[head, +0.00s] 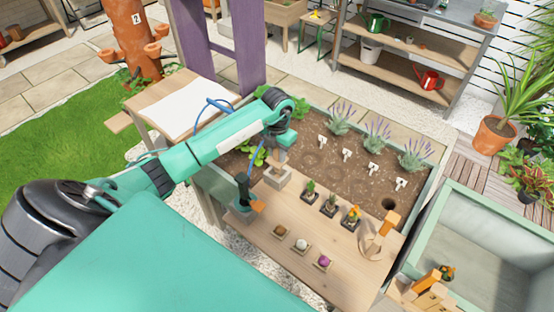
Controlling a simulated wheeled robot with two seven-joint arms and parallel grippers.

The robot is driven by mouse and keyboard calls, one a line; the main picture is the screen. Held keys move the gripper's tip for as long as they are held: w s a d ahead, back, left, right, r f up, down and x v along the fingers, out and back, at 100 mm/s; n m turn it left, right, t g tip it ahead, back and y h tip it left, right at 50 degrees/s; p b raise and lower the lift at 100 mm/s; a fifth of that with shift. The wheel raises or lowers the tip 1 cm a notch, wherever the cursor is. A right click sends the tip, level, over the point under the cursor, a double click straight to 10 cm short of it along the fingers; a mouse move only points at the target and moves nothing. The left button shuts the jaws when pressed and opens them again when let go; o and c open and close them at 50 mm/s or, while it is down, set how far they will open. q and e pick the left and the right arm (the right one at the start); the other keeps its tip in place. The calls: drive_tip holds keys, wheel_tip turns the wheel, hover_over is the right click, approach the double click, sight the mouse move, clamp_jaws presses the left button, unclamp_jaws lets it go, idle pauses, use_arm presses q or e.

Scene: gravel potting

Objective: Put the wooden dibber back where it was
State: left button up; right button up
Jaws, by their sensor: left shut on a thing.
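My left gripper (282,151) is at the end of the teal arm, pointing down over the near left part of the planting table. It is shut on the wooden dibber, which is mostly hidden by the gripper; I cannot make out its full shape. Right below is a small pale block (276,179) on the wooden board, lined up with the gripper. I cannot tell whether the dibber is inside the block or just above it. My right gripper is not in view.
Behind is a soil bed (340,180) with a dark hole (388,204).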

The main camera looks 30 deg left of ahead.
sight(278, 163)
use_arm(q)
wheel_tip(278, 163, down, 2)
drive_tip(key=shift+f, duration=0.1)
wheel_tip(278, 163, down, 3)
drive_tip(key=shift+f+p, duration=0.2)
drive_tip(key=shift+p, duration=0.35)
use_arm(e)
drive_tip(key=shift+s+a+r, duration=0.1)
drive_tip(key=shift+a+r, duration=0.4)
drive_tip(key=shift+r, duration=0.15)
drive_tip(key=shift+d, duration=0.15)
use_arm(q)
drive_tip(key=shift+f, duration=0.15)
drive_tip(key=o, duration=0.9)
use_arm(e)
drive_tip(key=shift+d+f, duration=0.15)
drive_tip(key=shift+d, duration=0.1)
